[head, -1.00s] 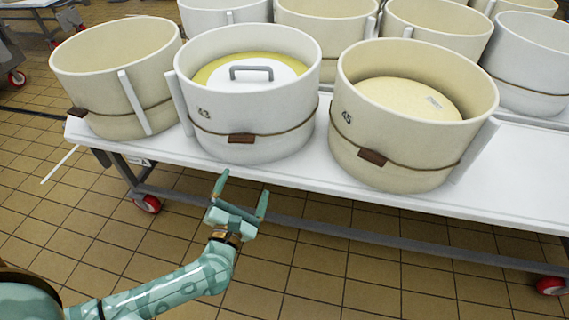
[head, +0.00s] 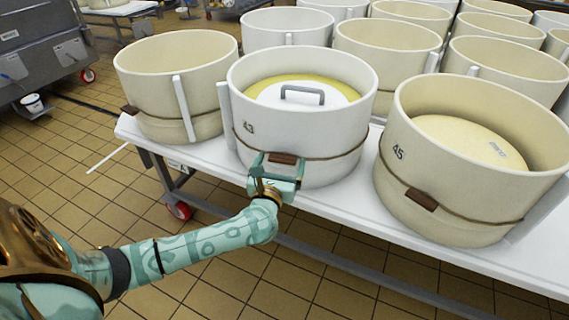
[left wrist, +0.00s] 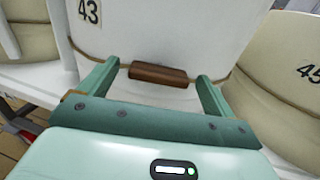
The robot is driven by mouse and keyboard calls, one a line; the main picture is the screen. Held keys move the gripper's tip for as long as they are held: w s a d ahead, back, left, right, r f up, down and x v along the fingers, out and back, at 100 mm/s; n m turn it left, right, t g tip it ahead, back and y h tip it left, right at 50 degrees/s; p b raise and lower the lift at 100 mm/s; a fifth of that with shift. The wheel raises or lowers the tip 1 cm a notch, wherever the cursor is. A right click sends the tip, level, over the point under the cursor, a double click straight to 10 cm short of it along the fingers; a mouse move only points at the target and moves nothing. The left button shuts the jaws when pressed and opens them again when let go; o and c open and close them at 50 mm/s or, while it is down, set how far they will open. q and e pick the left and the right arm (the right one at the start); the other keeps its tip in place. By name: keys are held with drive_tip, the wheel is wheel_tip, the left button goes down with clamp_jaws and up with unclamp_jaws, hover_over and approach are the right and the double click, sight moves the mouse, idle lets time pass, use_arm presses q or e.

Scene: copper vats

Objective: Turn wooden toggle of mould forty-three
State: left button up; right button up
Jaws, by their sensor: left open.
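Mould forty-three (head: 262,118) is a white round tub on the white table, with a grey-handled white lid sitting inside over a yellow edge. A brown cord runs round it and carries a brown wooden toggle (head: 284,158) at the front, lying about level. The toggle also shows in the left wrist view (left wrist: 158,74), with the number 43 above it to the left. My left gripper (head: 276,168) is open in front of the mould. In the left wrist view its fingers (left wrist: 157,76) stand one on each side of the toggle, apart from it. My right gripper is out of view.
Cream mould 45 (head: 398,185) stands to the right with its own toggle (head: 421,199). Another cream mould (head: 150,90) stands to the left. More moulds fill the table (head: 345,205) behind. The tiled floor in front is clear.

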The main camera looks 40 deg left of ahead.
use_arm(q)
drive_tip(key=shift+x, duration=0.8)
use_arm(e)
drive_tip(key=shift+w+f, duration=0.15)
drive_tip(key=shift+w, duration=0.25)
use_arm(q)
drive_tip(key=c, duration=1)
